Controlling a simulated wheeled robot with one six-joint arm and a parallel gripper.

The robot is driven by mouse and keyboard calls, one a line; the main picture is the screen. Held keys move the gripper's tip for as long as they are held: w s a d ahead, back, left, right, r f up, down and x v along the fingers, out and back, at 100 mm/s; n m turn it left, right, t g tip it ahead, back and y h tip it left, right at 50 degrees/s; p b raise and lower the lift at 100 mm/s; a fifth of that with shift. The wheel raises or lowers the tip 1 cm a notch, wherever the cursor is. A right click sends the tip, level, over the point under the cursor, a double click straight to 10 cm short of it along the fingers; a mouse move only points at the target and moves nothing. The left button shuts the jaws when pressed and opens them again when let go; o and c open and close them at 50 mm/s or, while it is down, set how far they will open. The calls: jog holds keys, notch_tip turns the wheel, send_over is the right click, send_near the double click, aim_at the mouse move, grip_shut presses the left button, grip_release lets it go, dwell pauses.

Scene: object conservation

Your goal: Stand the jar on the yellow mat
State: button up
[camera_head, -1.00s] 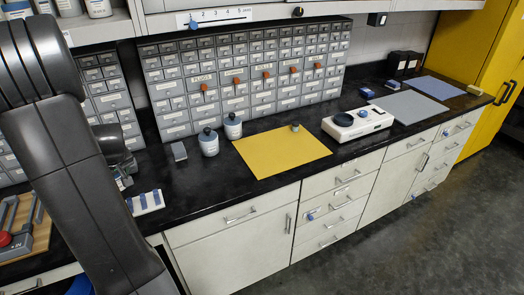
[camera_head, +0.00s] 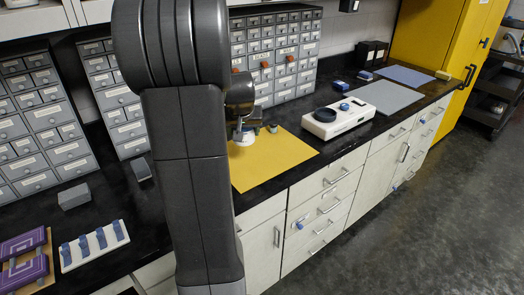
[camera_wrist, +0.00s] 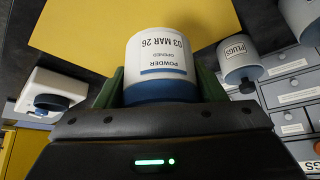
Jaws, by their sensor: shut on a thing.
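The jar (camera_wrist: 158,55), white with a blue lower band and a label reading POWDER and 03 MAR 26, is between my gripper's (camera_wrist: 160,88) green fingers in the wrist view. My gripper is shut on it near its blue end. In the head view the jar (camera_head: 245,138) shows just right of my arm, against the back left part of the yellow mat (camera_head: 272,168). The mat (camera_wrist: 110,30) also shows beyond the jar in the wrist view. I cannot tell whether the jar touches the mat. My arm hides the mat's left side.
A small grey-green object (camera_head: 272,128) stands at the mat's back edge. A PLUGS jar (camera_wrist: 237,60) stands right of the held jar in the wrist view. A white device (camera_head: 340,118) is right of the mat. Drawer cabinets (camera_head: 290,55) line the back. The mat's front is clear.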

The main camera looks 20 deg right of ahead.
aim_at(246, 143)
jog(key=shift+w+d+f, duration=0.1)
jog(key=shift+d+f, duration=0.25)
jog(key=shift+f, duration=0.05)
notch_tip(246, 143, down, 4)
jog(key=shift+a+f, duration=0.1)
jog(key=shift+f, duration=2.3)
jog(key=shift+f, duration=0.15)
jog(key=o, duration=1.1)
jog(key=shift+r, duration=0.25)
jog(key=v, duration=1.2)
jog(key=shift+a+f, duration=0.1)
